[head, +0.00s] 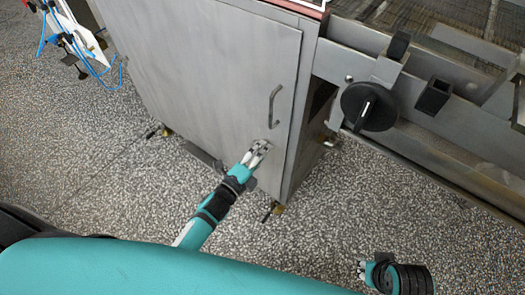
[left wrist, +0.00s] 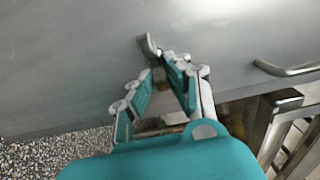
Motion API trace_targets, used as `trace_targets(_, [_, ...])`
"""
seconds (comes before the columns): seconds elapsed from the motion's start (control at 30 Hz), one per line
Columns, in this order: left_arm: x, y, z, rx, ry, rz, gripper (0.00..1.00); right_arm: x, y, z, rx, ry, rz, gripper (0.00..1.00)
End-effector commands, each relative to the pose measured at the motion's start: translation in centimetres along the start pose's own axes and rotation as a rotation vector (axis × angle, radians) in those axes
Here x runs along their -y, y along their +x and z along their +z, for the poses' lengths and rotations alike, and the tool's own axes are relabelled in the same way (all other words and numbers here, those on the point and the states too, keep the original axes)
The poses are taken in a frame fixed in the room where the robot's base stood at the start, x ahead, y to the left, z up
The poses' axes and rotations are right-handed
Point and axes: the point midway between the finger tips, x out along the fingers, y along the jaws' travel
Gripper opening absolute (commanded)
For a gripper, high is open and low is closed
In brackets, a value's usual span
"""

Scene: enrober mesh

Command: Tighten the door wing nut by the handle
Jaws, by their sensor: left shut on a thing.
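The grey cabinet door (head: 225,75) has a bar handle (head: 273,106), which also shows in the left wrist view (left wrist: 285,70). The wing nut (left wrist: 149,46) is a small metal piece on the door, below the handle in the head view, where the fingers largely hide it. My left gripper (head: 267,146) reaches up to the door there. In the left wrist view its fingers (left wrist: 161,74) close in at the wing nut's base, and one grey wing sticks out beyond the tips. My right gripper (head: 361,271) is low at the right, apart from the door; its finger gap is unclear.
A metal conveyor frame with a black round knob (head: 369,106) stands right of the cabinet. A white stand with blue hoses (head: 82,45) is at the upper left. The speckled floor (head: 110,175) in front of the cabinet is mostly clear.

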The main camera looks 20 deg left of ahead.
Motion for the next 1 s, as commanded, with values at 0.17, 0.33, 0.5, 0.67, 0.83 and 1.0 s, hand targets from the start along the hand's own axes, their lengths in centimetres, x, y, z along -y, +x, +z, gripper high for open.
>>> trace_targets(0.17, [-0.60, -0.19, -0.33, -0.004, 0.029, 0.011, 0.00, -0.03, -0.38, -0.10, -0.005, 0.000, 0.001, 0.00])
trace_targets(0.33, [-0.62, -0.20, -0.32, -0.003, 0.035, 0.011, 0.00, -0.04, -0.45, -0.08, -0.004, 0.001, 0.001, 0.00])
trace_targets(0.5, [-0.64, -0.21, -0.32, -0.003, 0.033, 0.012, 0.00, -0.05, -0.45, -0.08, -0.004, 0.001, 0.001, 0.00])
trace_targets(0.67, [-0.66, -0.21, -0.31, -0.003, 0.032, 0.012, 0.21, -0.05, -0.45, -0.07, -0.003, 0.001, 0.001, 0.00])
trace_targets(0.83, [-0.45, -0.14, -0.19, -0.001, 0.033, 0.008, 0.35, -0.05, -0.46, -0.07, -0.003, 0.001, 0.001, 0.00])
trace_targets(1.0, [-0.30, -0.11, -0.09, 0.000, 0.034, 0.005, 0.35, -0.01, -0.43, -0.03, -0.002, 0.000, 0.000, 0.00])
